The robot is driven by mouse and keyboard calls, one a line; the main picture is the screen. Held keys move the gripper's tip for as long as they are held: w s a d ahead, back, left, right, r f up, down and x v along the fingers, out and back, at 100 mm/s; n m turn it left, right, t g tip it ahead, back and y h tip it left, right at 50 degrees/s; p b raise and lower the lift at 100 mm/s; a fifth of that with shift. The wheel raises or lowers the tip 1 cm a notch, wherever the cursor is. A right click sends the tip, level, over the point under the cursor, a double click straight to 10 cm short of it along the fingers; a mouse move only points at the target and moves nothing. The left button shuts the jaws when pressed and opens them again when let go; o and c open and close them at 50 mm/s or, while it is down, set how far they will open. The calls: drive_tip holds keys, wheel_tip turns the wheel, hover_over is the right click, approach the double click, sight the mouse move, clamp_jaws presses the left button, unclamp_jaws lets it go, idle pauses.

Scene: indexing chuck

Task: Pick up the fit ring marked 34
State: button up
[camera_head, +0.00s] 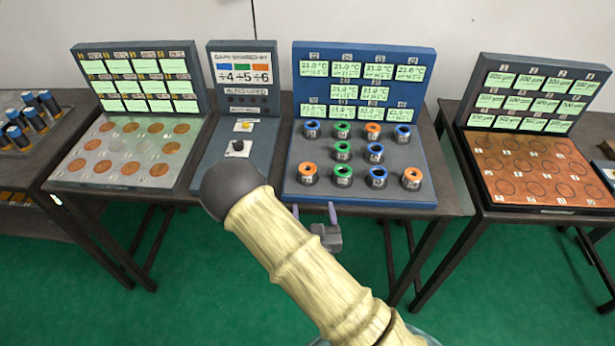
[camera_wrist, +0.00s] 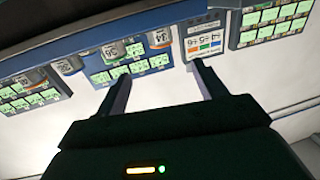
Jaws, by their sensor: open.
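The ring marked 34 (camera_wrist: 159,38) shows in the wrist view as a grey-sided ring with its number on the side, near the upper middle. By its place in the row, it matches the leftmost orange-topped ring (camera_head: 308,172) in the front row of the blue station in the head view. Its number is too small to read there. My gripper (camera_head: 314,208) is open and empty in front of the blue station's front edge, a little below that ring in the picture. In the wrist view the gripper's fingers (camera_wrist: 162,72) are spread apart with nothing between them.
The blue station (camera_head: 421,150) holds several other blue-, green- and orange-topped rings close by. A grey indexing panel (camera_head: 212,150) stands left of it. A tray of copper discs (camera_head: 80,177) is farther left, and another copper board (camera_head: 540,175) is at right.

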drive_tip(key=b, duration=1)
approach(308, 174)
drive_tip(key=shift+w+f, duration=0.25)
drive_tip(key=shift+w, duration=0.4)
drive_tip(key=shift+w+f, duration=0.3)
drive_tip(key=shift+w, duration=0.35)
drive_tip(key=w, duration=0.1)
drive_tip(key=w+p, duration=0.2)
drive_tip(key=w, duration=0.1)
drive_tip(key=shift+a+r, duration=0.25)
drive_tip(key=shift+a, duration=0.05)
drive_tip(key=shift+w, duration=0.35)
drive_tip(key=shift+w+a+r+p, duration=0.15)
drive_tip(key=shift+w+p, duration=0.1)
drive_tip(key=shift+w, duration=0.6)
drive_tip(key=shift+w+a+f+p, duration=0.15)
drive_tip(key=shift+w+p, duration=0.1)
drive_tip(key=shift+w, duration=0.65)
drive_tip(key=shift+w+a+r+p, duration=0.15)
drive_tip(key=shift+w+p, duration=0.1)
drive_tip(key=shift+w, duration=0.6)
drive_tip(key=c, duration=1.5)
drive_tip(key=shift+o, duration=0.2)
